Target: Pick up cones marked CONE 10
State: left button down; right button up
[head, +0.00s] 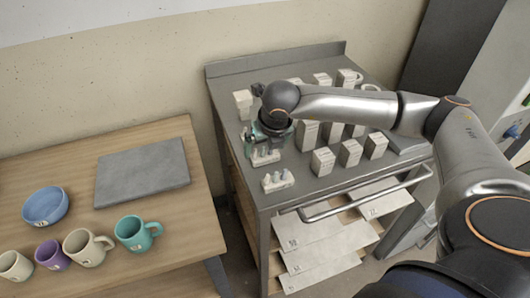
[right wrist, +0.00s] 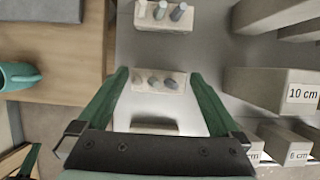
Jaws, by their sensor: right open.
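Two small pale blocks holding short grey and whitish cones stand on the left part of a grey metal cart top (head: 225,85). The front cone block (head: 278,186) is clear in the head view. The other cone block (head: 264,160) is just behind it, under my right gripper (head: 268,143). In the right wrist view, my right gripper (right wrist: 160,75) is open with green fingers. The nearer cone block (right wrist: 159,85) appears between the fingers, and the other cone block (right wrist: 163,27) is beyond. I cannot read any cone marking. My left gripper is not in view.
Several pale blocks (head: 323,161) with size labels stand close to the right of my gripper; one block (right wrist: 290,92) reads 10 cm. A pale block (head: 243,104) is behind. A wooden table (head: 160,230) holds mugs, a blue bowl (head: 46,206) and a grey slab (head: 143,172).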

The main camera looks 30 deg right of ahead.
jog(key=shift+c, duration=0.4)
jog(key=c, duration=0.9)
jog(key=shift+c, duration=0.2)
jog(key=shift+r, duration=0.2)
